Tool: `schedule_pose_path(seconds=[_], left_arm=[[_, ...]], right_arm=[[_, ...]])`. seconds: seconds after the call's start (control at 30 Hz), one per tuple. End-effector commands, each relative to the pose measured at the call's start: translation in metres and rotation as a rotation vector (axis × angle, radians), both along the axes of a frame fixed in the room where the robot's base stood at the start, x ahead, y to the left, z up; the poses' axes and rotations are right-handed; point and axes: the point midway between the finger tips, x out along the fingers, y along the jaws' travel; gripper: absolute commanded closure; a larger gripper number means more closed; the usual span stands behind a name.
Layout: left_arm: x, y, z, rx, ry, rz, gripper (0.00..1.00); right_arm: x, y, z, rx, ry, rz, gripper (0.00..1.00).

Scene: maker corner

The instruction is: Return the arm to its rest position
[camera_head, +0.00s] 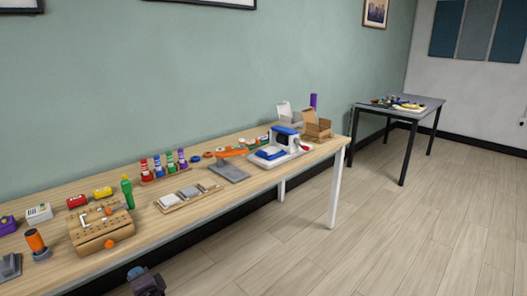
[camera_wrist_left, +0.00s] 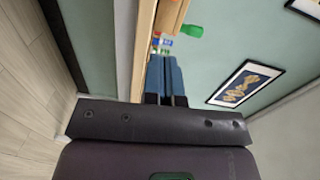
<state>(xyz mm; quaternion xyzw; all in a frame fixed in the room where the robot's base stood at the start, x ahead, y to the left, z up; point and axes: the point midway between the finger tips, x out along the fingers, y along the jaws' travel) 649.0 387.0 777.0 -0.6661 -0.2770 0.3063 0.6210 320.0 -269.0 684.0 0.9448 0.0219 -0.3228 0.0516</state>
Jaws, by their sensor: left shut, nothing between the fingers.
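My left gripper (camera_head: 146,281) shows at the bottom edge of the head view, in front of the long workbench (camera_head: 150,236) and clear of it. In the left wrist view its two blue fingers (camera_wrist_left: 164,78) lie side by side, shut with nothing between them. Most of the left arm is out of the picture. My right gripper is in neither view.
Closest on the bench are a wooden block with holes (camera_head: 98,233), a green bottle (camera_head: 127,192) and an orange-topped tool (camera_head: 36,242). A 3D-printer-like machine (camera_head: 285,142) and cardboard box (camera_head: 317,126) stand farther off. The floor (camera_head: 350,235) on the right is clear.

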Motion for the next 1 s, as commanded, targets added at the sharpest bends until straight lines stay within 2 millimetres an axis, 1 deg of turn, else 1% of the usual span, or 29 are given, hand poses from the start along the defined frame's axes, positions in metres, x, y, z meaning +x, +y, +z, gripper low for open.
schedule_pose_path(seconds=[0.07,0.1,0.17,0.27,0.37,0.47,0.5,0.57,0.63,0.77,0.8,0.87,1.0], left_arm=[[0.009,-0.013,0.001,-0.097,-0.024,-0.072,1.0],[0.014,-0.022,0.003,-0.158,-0.041,-0.117,1.0],[0.019,-0.037,0.006,-0.259,-0.067,-0.187,1.0],[0.011,-0.06,0.005,-0.429,-0.101,-0.29,1.0],[-0.009,-0.081,0.002,-0.601,-0.131,-0.377,1.0],[-0.038,-0.099,-0.002,-0.778,-0.162,-0.445,1.0],[-0.052,-0.106,-0.003,-0.847,-0.175,-0.466,1.0],[-0.072,-0.113,-0.004,-0.942,-0.192,-0.486,1.0],[-0.097,-0.12,-0.005,-1.043,-0.211,-0.499,1.0],[-0.144,-0.128,-0.006,-1.2,-0.241,-0.492,1.0],[-0.158,-0.13,-0.007,-1.243,-0.249,-0.484,1.0],[-0.181,-0.131,-0.008,-1.297,-0.255,-0.464,1.0],[-0.233,-0.129,-0.016,-1.389,-0.247,-0.393,1.0]], right_arm=[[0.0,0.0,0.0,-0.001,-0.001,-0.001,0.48],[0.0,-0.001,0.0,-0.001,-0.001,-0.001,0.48],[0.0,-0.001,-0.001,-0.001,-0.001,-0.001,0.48],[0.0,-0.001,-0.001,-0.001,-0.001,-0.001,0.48],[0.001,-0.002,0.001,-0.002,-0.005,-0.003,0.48],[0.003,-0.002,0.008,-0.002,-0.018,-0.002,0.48],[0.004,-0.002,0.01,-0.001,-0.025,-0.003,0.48],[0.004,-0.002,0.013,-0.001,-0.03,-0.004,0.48],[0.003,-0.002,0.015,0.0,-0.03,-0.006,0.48],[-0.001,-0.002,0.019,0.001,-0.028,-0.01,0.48],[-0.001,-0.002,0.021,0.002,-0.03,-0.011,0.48],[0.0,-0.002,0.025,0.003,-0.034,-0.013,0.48],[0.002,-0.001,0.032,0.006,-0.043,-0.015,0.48]])
